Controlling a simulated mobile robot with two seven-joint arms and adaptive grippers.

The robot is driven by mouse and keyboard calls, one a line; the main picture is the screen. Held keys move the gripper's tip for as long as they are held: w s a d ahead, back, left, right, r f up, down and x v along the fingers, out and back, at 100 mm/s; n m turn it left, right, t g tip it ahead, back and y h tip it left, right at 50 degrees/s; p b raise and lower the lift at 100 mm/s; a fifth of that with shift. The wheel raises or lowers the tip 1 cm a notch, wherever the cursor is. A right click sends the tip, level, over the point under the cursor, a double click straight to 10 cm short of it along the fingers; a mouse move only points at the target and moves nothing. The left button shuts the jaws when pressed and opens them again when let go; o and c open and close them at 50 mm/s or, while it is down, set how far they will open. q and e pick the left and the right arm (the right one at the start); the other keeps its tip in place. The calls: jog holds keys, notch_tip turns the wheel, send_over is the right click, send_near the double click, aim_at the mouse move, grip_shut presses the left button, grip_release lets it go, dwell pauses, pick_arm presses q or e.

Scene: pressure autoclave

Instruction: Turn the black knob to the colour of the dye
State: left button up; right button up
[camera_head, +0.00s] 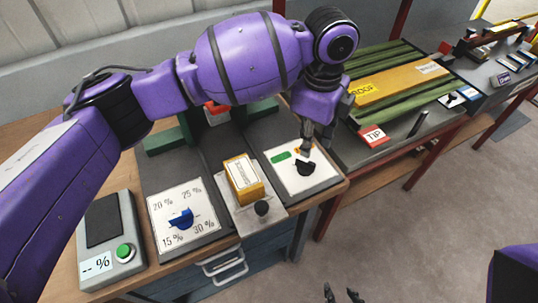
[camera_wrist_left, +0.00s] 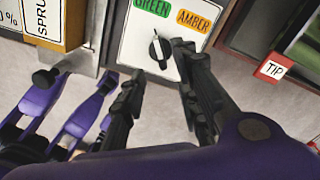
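The black knob (camera_head: 305,168) sits on a white panel (camera_head: 283,178) on the right part of the bench. In the left wrist view the knob (camera_wrist_left: 159,50) stands upright, its pale mark near the top, below and between the GREEN label (camera_wrist_left: 152,8) and the AMBER label (camera_wrist_left: 193,21). My left gripper (camera_head: 308,140) is above the knob in the head view. In the left wrist view its fingers (camera_wrist_left: 160,65) are apart with nothing held; contact with the knob cannot be told. My right gripper (camera_head: 342,292) shows only its separated fingertips at the bottom edge.
A yellow box (camera_head: 243,180) with a white label stands left of the panel, behind a small round black knob (camera_head: 262,208). A blue dial (camera_head: 181,218) has percent marks. A green button (camera_head: 124,252) is at the far left. A red TIP sign (camera_head: 374,136) is right.

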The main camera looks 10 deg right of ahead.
aim_at(305, 160)
pick_arm(q)
jog(key=shift+w+a+n, duration=0.3)
jog(key=shift+a, duration=0.05)
notch_tip(305, 160, down, 8)
jog(key=shift+d+r, duration=0.1)
jog(key=shift+r, duration=0.1)
grip_shut()
